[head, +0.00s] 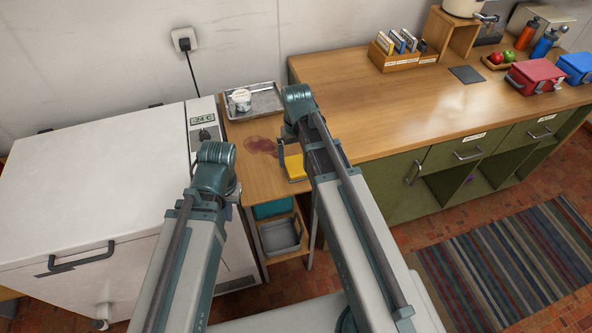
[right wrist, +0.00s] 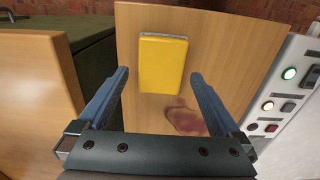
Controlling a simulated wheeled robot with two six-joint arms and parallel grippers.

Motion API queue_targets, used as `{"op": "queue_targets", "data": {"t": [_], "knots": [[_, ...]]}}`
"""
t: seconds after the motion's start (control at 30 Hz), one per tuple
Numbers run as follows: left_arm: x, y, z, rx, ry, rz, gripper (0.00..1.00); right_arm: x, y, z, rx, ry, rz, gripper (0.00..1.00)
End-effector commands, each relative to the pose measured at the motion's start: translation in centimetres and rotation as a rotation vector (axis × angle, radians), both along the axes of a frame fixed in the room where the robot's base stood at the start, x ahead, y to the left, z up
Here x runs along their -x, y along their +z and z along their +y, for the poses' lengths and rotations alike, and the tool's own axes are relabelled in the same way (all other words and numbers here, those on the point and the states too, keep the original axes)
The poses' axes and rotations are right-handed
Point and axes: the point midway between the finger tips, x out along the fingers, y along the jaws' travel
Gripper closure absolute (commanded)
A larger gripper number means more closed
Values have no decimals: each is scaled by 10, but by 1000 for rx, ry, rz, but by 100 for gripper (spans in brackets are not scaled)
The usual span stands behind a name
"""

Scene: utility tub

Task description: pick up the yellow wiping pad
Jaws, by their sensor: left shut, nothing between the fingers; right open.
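The yellow wiping pad (head: 295,167) lies flat on the small wooden side table, partly hidden by my right arm in the head view. In the right wrist view the pad (right wrist: 163,62) shows whole, with a grey edge on its far side. My right gripper (right wrist: 159,76) is open, its two fingers pointing toward the pad, one to each side in the picture. It seems to be above the table, with nothing held. In the head view my right gripper (head: 284,152) is mostly hidden by its own arm. My left gripper (head: 234,191) is shut and empty, left of the pad.
A reddish stain (head: 261,145) marks the side table (head: 246,170) near the pad. A metal tray (head: 265,101) holding a white tub (head: 240,100) stands behind. A white freezer (head: 90,190) is at left, a higher wooden counter (head: 400,110) at right.

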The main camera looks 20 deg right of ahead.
Motion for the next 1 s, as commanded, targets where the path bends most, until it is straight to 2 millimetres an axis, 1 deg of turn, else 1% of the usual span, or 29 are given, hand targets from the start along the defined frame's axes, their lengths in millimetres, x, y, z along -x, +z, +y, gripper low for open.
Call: {"op": "queue_targets", "data": {"t": [0.03, 0.23, 0.33, 0.57, 0.67, 0.7, 0.77, 0.8, 0.93, 0.97, 1.0], "knots": [[0, -12, 0, 0, 0, 0, 100, 0, -12, 1, 0, 0, 0, 0], [0, -37, 0, 0, 0, 0, 100, -1, -36, 2, 0, 0, 0, 0], [0, -41, 0, 0, 0, 0, 100, -1, -41, 2, 0, 0, 0, 0], [0, -39, 0, 0, 0, 0, 100, -1, -38, 2, 0, 0, 0, 0], [0, -39, 0, 0, 0, 0, 100, -1, -38, 2, 0, 0, 0, 16], [0, -39, 0, 0, 0, 0, 100, -1, -38, 2, 0, 0, 0, 23], [0, -39, 0, 0, 0, 0, 100, -1, -38, 2, 0, 0, 0, 34], [0, -39, 0, 0, 0, 0, 100, -1, -38, 2, 0, 0, 0, 41], [0, -39, 0, 0, 0, 0, 100, -1, -39, 2, 0, 0, 0, 65], [0, -39, 0, 0, 0, 0, 100, -1, -39, 2, 0, 0, 0, 70], [0, -39, 0, 0, 0, 0, 100, -1, -39, 2, 0, 0, 0, 70]]}}
